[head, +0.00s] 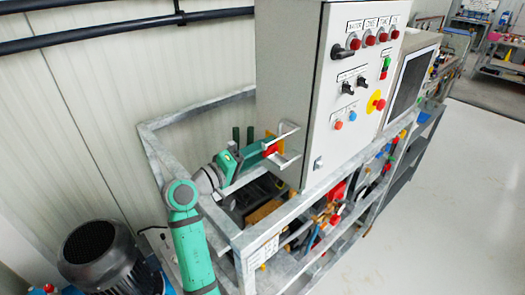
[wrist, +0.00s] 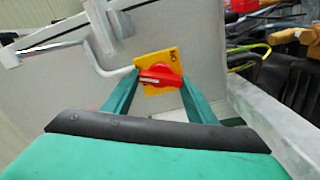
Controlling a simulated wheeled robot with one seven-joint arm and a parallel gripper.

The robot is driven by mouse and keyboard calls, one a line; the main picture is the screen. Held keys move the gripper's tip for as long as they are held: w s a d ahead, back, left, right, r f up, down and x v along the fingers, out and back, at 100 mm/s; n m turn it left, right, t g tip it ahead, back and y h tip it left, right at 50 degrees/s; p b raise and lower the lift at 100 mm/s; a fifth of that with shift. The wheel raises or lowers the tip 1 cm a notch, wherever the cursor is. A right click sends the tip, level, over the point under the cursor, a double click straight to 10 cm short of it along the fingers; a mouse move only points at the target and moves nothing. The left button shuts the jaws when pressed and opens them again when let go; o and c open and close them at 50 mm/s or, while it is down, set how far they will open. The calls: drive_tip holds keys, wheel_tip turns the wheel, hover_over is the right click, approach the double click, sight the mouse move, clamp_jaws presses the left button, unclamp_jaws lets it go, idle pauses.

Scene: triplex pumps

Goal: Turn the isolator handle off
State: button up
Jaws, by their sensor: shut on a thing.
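The isolator handle (wrist: 160,76) is a red rotary knob on a yellow square plate (wrist: 171,57), mounted on the side of the grey control cabinet. In the wrist view its long axis lies roughly crosswise. My gripper (wrist: 156,82) reaches up to it from below, one green finger at each end of the knob, shut on it. In the head view the red handle (head: 270,150) is partly hidden behind my gripper (head: 268,147) at the cabinet's left side. The on and off marks are too small to read.
A bent metal guard bar (wrist: 97,62) stands close beside the handle. A galvanised frame (head: 243,240) surrounds the cabinet (head: 290,60), with my arm reaching over it. A dark motor (head: 100,255) stands at lower left. The floor at right is clear.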

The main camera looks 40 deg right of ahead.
drive_tip(key=n, duration=0.4)
drive_tip(key=shift+f+n, duration=0.15)
drive_tip(key=shift+n, duration=0.15)
idle(0.5)
drive_tip(key=o, duration=1.1)
drive_tip(key=shift+c, duration=0.2)
drive_tip(key=shift+a, duration=0.15)
drive_tip(key=a, duration=1)
drive_tip(key=shift+s+a, duration=0.25)
drive_tip(key=shift+s, duration=0.15)
